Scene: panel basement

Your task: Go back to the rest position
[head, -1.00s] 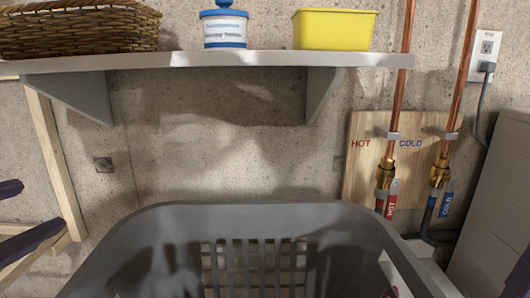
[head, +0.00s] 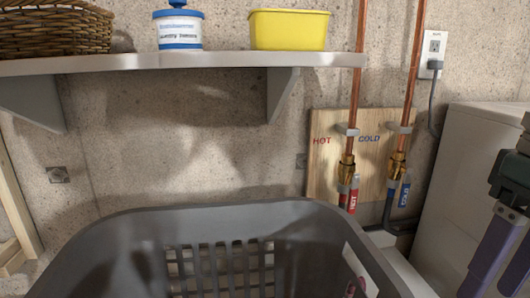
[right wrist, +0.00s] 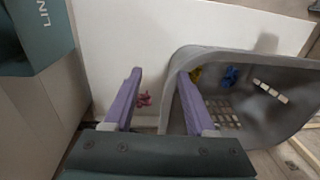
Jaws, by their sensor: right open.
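My right gripper (head: 497,284) shows at the right edge of the head view, its purple fingers pointing down to the right of the grey laundry basket (head: 240,215). My left gripper is out of view.
A shelf (head: 190,62) holds a wicker basket (head: 55,28), a blue-white tub (head: 179,30) and a yellow bin (head: 289,30). A dark green box (right wrist: 35,35) is beside the right gripper.

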